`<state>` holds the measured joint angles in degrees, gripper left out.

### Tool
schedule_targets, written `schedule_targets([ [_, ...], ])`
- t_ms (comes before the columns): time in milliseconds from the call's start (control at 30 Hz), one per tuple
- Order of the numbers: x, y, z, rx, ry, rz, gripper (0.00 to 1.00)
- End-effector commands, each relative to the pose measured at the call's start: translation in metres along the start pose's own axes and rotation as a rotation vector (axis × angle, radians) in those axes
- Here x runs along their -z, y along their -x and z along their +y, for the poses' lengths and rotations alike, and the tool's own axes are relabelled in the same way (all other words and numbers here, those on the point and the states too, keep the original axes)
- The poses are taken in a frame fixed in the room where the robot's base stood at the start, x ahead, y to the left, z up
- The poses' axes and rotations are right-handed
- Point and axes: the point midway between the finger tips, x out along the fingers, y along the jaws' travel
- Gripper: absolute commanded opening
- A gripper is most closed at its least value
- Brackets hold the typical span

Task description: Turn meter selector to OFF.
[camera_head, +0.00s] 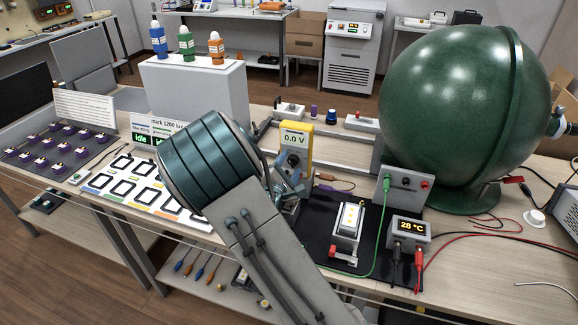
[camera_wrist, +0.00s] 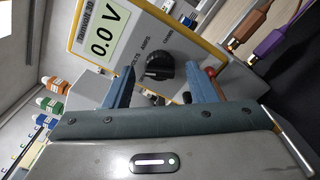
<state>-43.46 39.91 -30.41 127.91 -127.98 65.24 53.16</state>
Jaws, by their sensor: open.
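The meter (camera_head: 296,142) is a yellow-edged box with a grey face, standing on the bench near the middle in the head view. Its display reads 0.0 V. In the wrist view the meter (camera_wrist: 128,30) fills the upper middle, turned sideways. Its black round selector knob (camera_wrist: 159,71) sits between and just beyond my fingertips, with labels VOLTS, AMPS and Ohms beside it. My gripper (camera_wrist: 160,88) is open, with one blue finger on each side of the knob. I see no clear contact. In the head view my gripper (camera_head: 290,180) is partly hidden by my arm.
A red jack (camera_wrist: 211,73) is close to the right finger. Orange and purple plugs (camera_wrist: 240,40) lie to the right. A green sphere (camera_head: 465,100), a grey box (camera_head: 402,184) and a 28 °C unit (camera_head: 408,228) stand to the right. Cables cross the bench there.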

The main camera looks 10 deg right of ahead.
Motion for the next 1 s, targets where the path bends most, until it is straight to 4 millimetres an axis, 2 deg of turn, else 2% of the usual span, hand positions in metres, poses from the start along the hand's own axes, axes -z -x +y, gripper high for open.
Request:
schedule_targets([
  [233,0.0,-0.0006,-0.0003,0.001,0.0,0.0,0.51],
  [400,-0.0001,-0.0005,-0.0003,0.001,0.0,0.0,0.06],
  [767,-0.0006,-0.0005,-0.0003,0.002,0.039,-0.001,0.07],
  [1000,-0.0007,-0.0003,-0.0003,0.002,0.178,0.0,0.07],
])
